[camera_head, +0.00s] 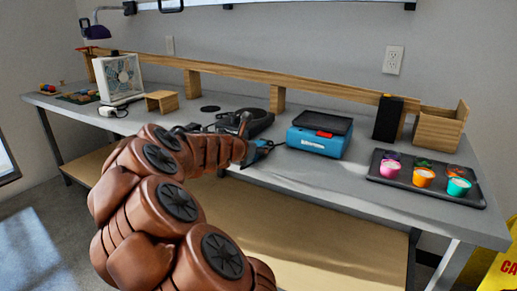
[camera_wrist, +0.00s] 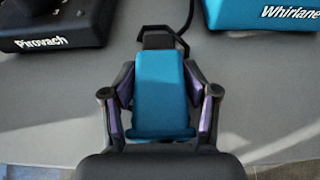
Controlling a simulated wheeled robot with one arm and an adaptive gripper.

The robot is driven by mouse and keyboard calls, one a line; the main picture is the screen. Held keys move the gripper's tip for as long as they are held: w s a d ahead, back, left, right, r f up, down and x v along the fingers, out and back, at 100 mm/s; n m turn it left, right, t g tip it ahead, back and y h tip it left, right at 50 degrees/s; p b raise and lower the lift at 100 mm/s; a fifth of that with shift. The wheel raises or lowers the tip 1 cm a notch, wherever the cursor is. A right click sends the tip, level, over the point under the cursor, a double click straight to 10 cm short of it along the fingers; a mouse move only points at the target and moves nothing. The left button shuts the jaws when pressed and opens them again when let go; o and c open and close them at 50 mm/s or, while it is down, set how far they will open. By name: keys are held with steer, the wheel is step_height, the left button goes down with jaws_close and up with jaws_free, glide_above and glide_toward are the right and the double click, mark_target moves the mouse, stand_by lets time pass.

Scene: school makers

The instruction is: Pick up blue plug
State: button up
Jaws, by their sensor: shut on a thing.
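The blue plug (camera_wrist: 162,92) sits between the two fingers of my gripper (camera_wrist: 160,110) in the wrist view. The fingers are shut on its left and right sides. A black end and a black cord show beyond the plug's far side. In the head view the plug (camera_head: 262,148) is small and partly hidden, near the front edge of the table. My gripper (camera_head: 248,152) is there too, with my brown arm reaching in from the lower left. I cannot tell whether the plug touches the table.
A blue device with a black top (camera_head: 320,133) stands right of the plug. A black device (camera_head: 245,122) stands behind it on the grey table (camera_head: 345,185). A tray of colored cups (camera_head: 427,184) is at the right. A white fan (camera_head: 119,77) is at the left.

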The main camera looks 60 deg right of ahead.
steer(key=shift+r, duration=0.15)
steer(key=shift+c, duration=0.2)
steer(key=shift+r+p, duration=0.9)
steer(key=shift+r, duration=0.7)
steer(key=shift+a+r, duration=0.15)
steer(key=shift+a, duration=0.05)
steer(key=s+a+p, duration=0.1)
steer(key=s+a, duration=0.1)
steer(key=a, duration=0.5)
steer(key=s+a+r+p, duration=0.1)
steer(key=s+a, duration=0.2)
steer(key=a, duration=0.4)
steer(key=shift+s+a+r, duration=0.15)
steer(key=shift+s+a, duration=0.1)
steer(key=shift+s, duration=0.05)
